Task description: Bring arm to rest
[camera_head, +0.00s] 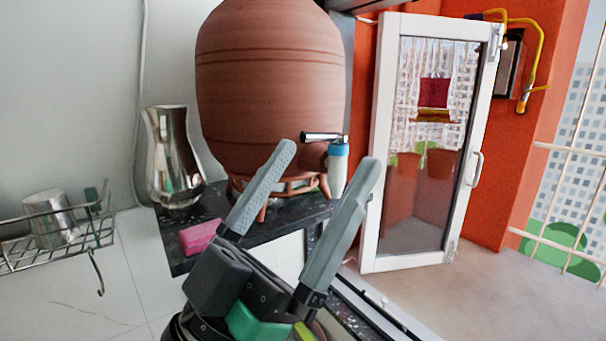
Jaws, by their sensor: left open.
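My left gripper (326,168) shows large in the foreground, coming up from the bottom middle. Its two grey fingers are spread apart with nothing between them. Behind it a big terracotta clay waterpot (270,80) stands on a reddish ring stand (282,182) on a dark stone shelf. A tap (338,165) with a dark lever, blue band and pale body is at the pot's lower right, seen between the fingers. I cannot tell from this view whether a finger touches it. My right gripper is not in view.
A shiny metal jug (172,160) stands on the dark shelf (180,262) left of the pot, with a pink block (199,237) nearby. A wire rack (60,237) holding a metal cup (51,220) is at the left. A white-framed glass door (385,150) stands at the right.

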